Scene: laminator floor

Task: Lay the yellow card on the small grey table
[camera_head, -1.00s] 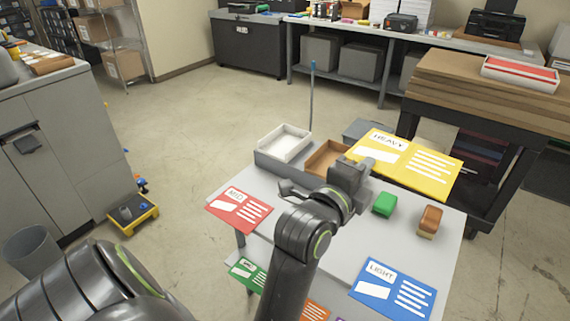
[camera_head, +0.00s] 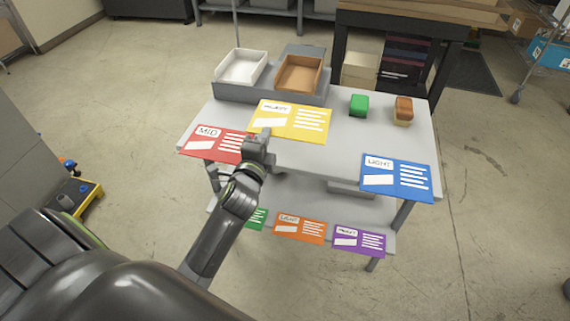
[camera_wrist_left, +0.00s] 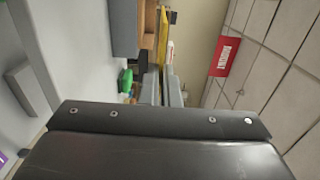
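The yellow card (camera_head: 290,120), marked HEAVY, is in my left gripper (camera_head: 262,138), which is shut on its near left edge. In the left wrist view the card (camera_wrist_left: 163,38) shows edge-on between the two fingers (camera_wrist_left: 163,90). In the head view it appears roughly flat over the grey table (camera_head: 320,155), in front of the trays; the gap below it is hard to judge. My right gripper is not in view.
A red card (camera_head: 218,143) lies at the table's left edge and a blue card (camera_head: 396,178) at its right front. A white tray (camera_head: 241,68), a brown tray (camera_head: 299,74), a green block (camera_head: 359,105) and a brown block (camera_head: 403,110) are behind. Cards lie on the lower shelf.

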